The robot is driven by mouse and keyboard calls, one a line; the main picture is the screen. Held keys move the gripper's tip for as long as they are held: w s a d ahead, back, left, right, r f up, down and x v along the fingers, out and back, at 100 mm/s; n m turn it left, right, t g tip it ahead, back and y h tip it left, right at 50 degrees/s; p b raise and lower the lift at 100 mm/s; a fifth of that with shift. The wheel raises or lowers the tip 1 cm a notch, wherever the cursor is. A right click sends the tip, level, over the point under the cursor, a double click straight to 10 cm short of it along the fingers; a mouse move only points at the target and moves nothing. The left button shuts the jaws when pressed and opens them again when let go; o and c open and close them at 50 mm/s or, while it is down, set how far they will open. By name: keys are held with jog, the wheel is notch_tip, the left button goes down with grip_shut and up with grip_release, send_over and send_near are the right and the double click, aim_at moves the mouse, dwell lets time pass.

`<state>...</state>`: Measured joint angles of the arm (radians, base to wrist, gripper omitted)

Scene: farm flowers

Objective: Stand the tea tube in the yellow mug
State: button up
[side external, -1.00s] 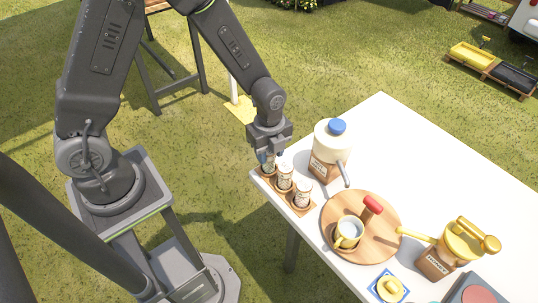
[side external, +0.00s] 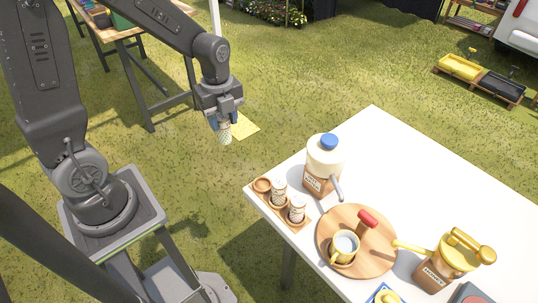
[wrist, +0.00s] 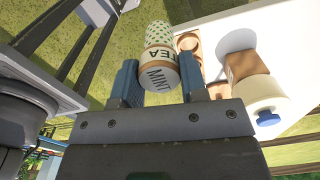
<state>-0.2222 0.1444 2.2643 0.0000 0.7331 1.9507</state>
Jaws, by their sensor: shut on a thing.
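My gripper (side external: 222,116) is shut on a tea tube (side external: 225,133) and holds it up in the air, past the table's left corner. In the wrist view the tube (wrist: 160,62) sits between my blue fingers (wrist: 158,88); its label reads "MINT TEA" and its far part is green-patterned. The yellow mug (side external: 344,248) stands upright on a round wooden board (side external: 384,252), to the lower right of my gripper. The mug's opening shows a pale inside.
A wooden rack (side external: 294,223) at the table's left corner holds two more tubes (side external: 279,190) and one empty socket (side external: 262,185). A jug with a blue lid (side external: 324,158) stands behind the board. A red-handled object (side external: 368,219) stands beside the mug; a honey pot (side external: 434,270) is at right.

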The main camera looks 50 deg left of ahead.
jog(key=shift+a+r, duration=0.15)
jog(key=shift+a, duration=0.05)
notch_tip(320, 180, up, 5)
jog(key=shift+r, duration=0.1)
jog(key=w+d+m, duration=0.4)
jog(key=w+d, duration=0.1)
jog(key=d, duration=0.4)
jog(key=m, duration=0.8)
send_over(349, 237)
jog(key=s, duration=0.2)
jog(key=shift+m, duration=0.3)
jog(key=f, duration=1.3)
jog(key=shift+s+d+f, duration=0.3)
jog(key=shift+d+f, duration=0.05)
jog(key=shift+f, duration=0.25)
